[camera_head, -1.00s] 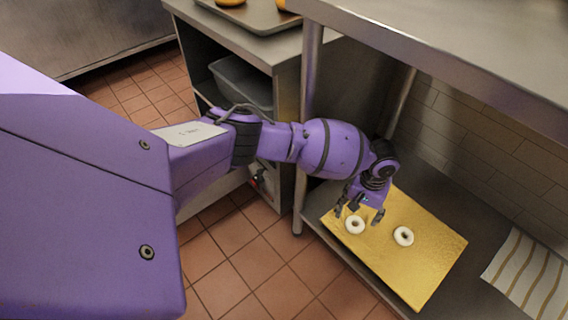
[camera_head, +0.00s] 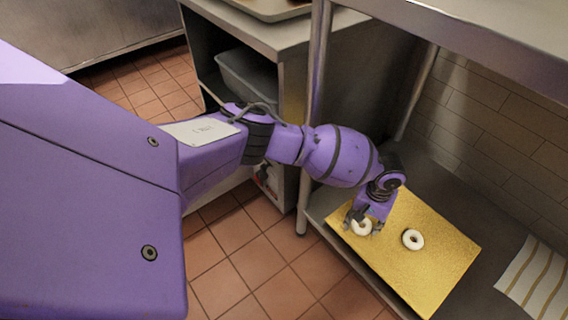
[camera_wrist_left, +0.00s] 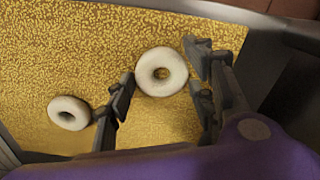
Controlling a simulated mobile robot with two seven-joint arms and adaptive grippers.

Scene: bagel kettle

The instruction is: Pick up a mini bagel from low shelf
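Two pale mini bagels lie on a yellow, grainy board (camera_head: 440,275) on the low shelf. My left gripper (camera_head: 362,224) is down at the nearer bagel (camera_head: 361,228), with its fingers on either side of it. In the left wrist view this bagel (camera_wrist_left: 161,72) sits between the open fingertips (camera_wrist_left: 160,78); the left finger is very close to its edge, and I cannot tell if it touches. The other bagel (camera_head: 413,239) lies to the right on the board; in the left wrist view it (camera_wrist_left: 69,113) is left of the fingers. My right gripper is not in view.
A striped cloth (camera_head: 538,283) lies on the shelf to the right of the board. A grey bin (camera_head: 248,78) sits in the cabinet at the back left.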

